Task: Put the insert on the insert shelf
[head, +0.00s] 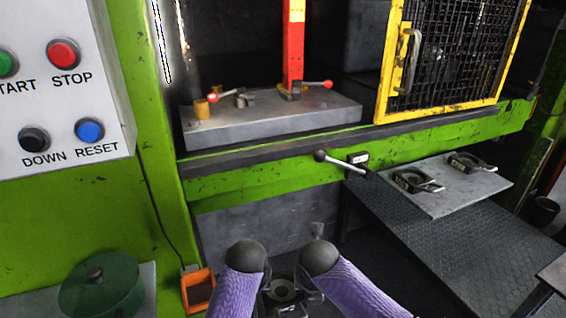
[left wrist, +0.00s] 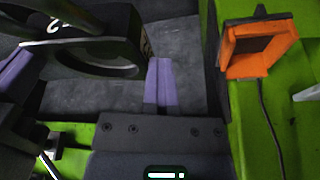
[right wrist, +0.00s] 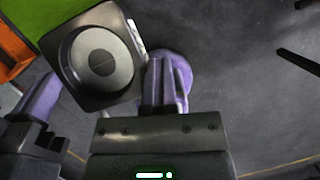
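The insert (head: 283,290), a dark block with a round ring, is off any surface, low between my two arms. In the right wrist view the insert (right wrist: 100,55) shows its round face, close beside my right fingers. My right gripper (right wrist: 165,85) looks shut on its handle side, though the contact is partly hidden. My left gripper (left wrist: 160,85) has its fingers together, close to the insert (left wrist: 95,50); I see nothing clearly between them. The insert shelf (head: 445,205), a grey plate at the right, carries two similar inserts (head: 415,181) (head: 467,162) with handles.
The green press frame (head: 270,180) with a lever handle (head: 340,162) spans the middle. A yellow mesh guard (head: 450,55) stands above the shelf. An orange box (head: 198,290) and green round container (head: 100,285) are at lower left. The shelf's front part is bare.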

